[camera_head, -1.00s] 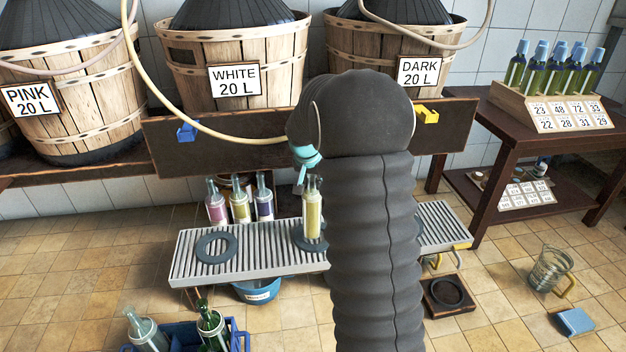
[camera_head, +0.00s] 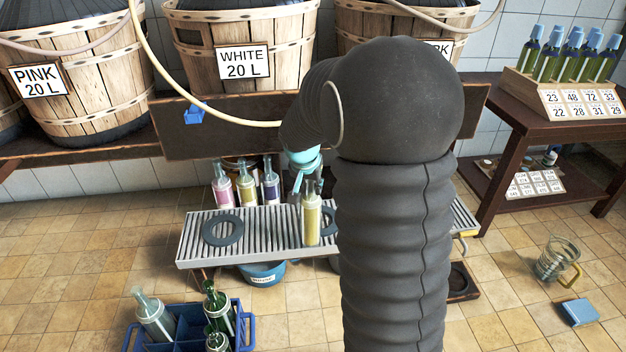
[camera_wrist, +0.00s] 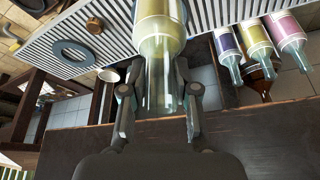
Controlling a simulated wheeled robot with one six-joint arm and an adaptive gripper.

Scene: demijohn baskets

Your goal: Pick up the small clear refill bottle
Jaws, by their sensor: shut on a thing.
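A small clear glass bottle (camera_head: 311,222) with pale yellow contents or label is upright in front of the slatted rack. My gripper (camera_head: 308,182) is shut around its neck from above. In the wrist view the bottle (camera_wrist: 158,28) runs between the two fingers of my gripper (camera_wrist: 159,80), its clear neck between them and its base cut off by the frame edge. The bottle is off the dark ring (camera_head: 328,222) beside it, which my arm partly hides. Its base overlaps the rack's front edge in the picture, and I cannot tell the exact gap.
The grey slatted rack (camera_head: 270,222) carries another dark ring (camera_head: 222,230). Pink, yellow and purple bottles (camera_head: 246,185) stand behind it. A blue crate (camera_head: 188,335) with bottles is at front left. A glass jug (camera_head: 553,262) and blue block (camera_head: 578,312) lie on the floor right.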

